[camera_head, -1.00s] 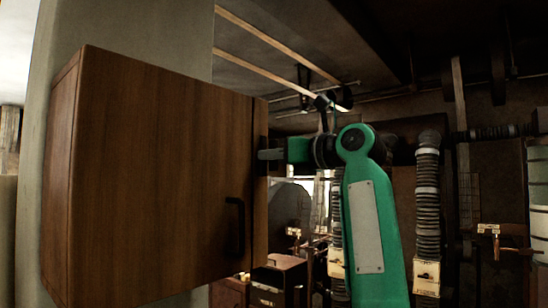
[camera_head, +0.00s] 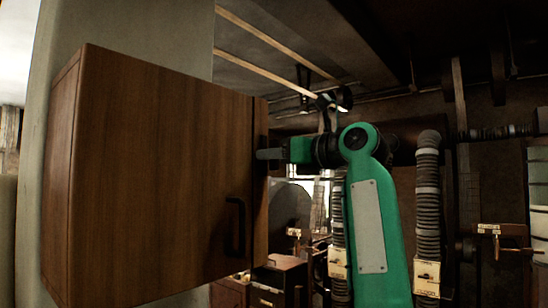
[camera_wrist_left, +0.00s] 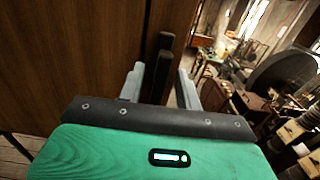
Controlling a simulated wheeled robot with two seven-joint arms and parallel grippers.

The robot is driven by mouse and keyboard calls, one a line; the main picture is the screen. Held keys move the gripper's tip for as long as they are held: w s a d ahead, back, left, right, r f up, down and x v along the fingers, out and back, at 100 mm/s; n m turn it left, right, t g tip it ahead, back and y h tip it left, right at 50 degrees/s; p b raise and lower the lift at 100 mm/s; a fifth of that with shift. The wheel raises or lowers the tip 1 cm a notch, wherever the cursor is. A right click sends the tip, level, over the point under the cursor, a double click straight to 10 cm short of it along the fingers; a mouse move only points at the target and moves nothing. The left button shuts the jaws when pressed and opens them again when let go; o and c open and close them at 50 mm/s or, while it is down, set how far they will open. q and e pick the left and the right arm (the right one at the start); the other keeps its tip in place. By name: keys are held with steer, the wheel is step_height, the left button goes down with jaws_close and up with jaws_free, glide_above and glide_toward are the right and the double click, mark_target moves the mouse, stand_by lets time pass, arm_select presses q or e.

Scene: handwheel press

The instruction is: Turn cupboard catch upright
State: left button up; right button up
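The brown wooden cupboard (camera_head: 150,180) fills the left of the head view, its front shut. My left gripper (camera_head: 264,154) is at the cupboard's right-hand edge, pointing left. In the left wrist view a dark bar, which looks like the catch (camera_wrist_left: 165,45), stands roughly upright in that picture against the wood. My left gripper's two grey fingers (camera_wrist_left: 160,82) lie on either side of it, with what looks like a small gap on each side. Contact cannot be told. In the head view the fingers and cupboard edge largely hide the catch. My right gripper is not in view.
A dark handle (camera_head: 236,228) is on the cupboard front below the left gripper. Ribbed hoses (camera_head: 428,195) hang behind my left arm. A dark chest (camera_head: 278,275) and other workshop gear stand in the background. A ceiling beam runs overhead.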

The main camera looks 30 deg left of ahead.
arm_select(q)
steer(key=s+d+b, duration=0.1)
steer(key=d+b, duration=0.4)
steer(key=d, duration=0.8)
steer(key=shift+d, duration=0.2)
